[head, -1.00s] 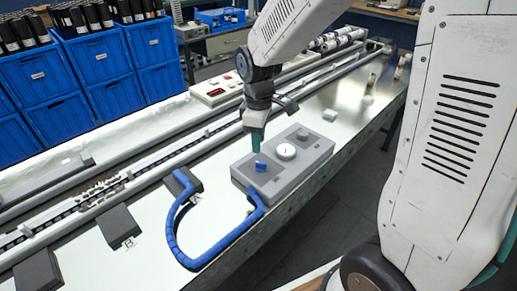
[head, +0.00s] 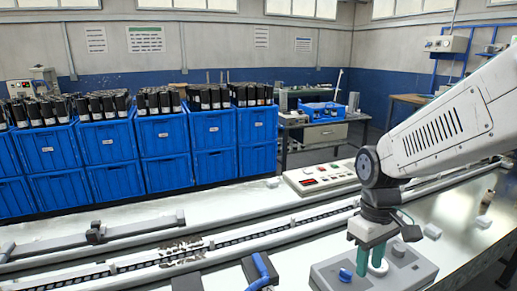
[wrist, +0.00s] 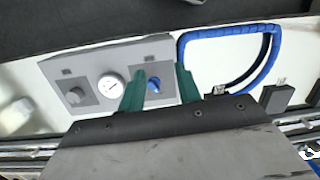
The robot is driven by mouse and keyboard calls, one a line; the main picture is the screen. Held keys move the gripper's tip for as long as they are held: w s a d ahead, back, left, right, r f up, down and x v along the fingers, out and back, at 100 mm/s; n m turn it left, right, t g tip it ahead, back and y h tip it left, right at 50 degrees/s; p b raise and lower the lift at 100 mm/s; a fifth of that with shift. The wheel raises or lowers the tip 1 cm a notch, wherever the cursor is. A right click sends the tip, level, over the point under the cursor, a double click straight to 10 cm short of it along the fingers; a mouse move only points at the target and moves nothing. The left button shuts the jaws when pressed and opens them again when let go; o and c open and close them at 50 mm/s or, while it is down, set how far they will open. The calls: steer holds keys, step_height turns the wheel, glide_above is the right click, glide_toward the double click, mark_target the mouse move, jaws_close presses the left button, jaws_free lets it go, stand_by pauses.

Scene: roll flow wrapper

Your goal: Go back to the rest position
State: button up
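My gripper (head: 371,265) points down over the grey control box (head: 418,276) on the bench. Its two green fingers stand apart with nothing held. The blue knob (head: 345,275) shows just left of the fingers in the head view. In the wrist view, the blue knob (wrist: 153,86) appears between the spread fingertips of my gripper (wrist: 160,88), with a white dial (wrist: 111,86) and a grey knob (wrist: 75,96) to its left. The fingers' exact height above the box is hard to tell.
A blue hose (wrist: 222,88) curves beside the box. A long conveyor rail (head: 250,237) runs behind it, with a white panel (head: 322,178) beyond. Blue crates (head: 166,134) with black items line the back. Small pale blocks (head: 484,222) sit on the bench at right.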

steer(key=s+d+r+m+t, duration=0.1)
steer(key=s+r+m, duration=0.1)
steer(key=s+r, duration=0.2)
steer(key=s+d+r+m+t, duration=0.1)
steer(key=s+r, duration=0.4)
steer(key=s, duration=0.6)
steer(key=shift+s+d+r+m+t, duration=0.3)
steer(key=shift+m+t, duration=0.2)
steer(key=shift+m, duration=0.7)
